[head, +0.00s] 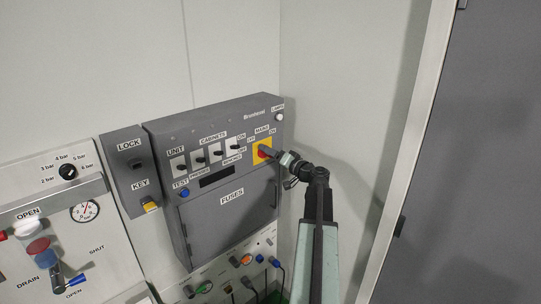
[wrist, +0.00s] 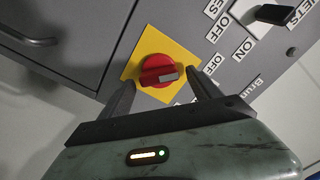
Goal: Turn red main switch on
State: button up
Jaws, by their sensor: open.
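The red main switch (wrist: 160,71) is a round knob with a grip bar on a yellow plate (wrist: 139,48), in the middle of the wrist view. In the head view the red switch (head: 264,152) sits on its yellow plate at the right of the grey panel, below the MAINS label. My gripper (wrist: 160,88) is open, with one finger on each side of the knob in the wrist view. I cannot tell whether the fingers touch it. In the head view my gripper (head: 272,154) reaches the switch from the right and hides part of it.
The grey panel (head: 228,165) carries a row of small switches, a blue button (head: 184,193) and a fuse door (head: 232,218). A lock and key box (head: 129,173) is to its left. Farther left are a gauge (head: 85,211) and valve handles. A wall stands close right of my arm.

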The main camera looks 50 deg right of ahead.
jog(key=c, duration=1.2)
jog(key=shift+a, duration=0.25)
jog(key=shift+c, duration=0.8)
jog(key=shift+d, duration=0.15)
jog(key=m, duration=1.2)
jog(key=m+b, duration=0.1)
jog(key=m, duration=0.4)
jog(key=shift+d+f+m, duration=0.1)
jog(key=shift+f+m, duration=0.3)
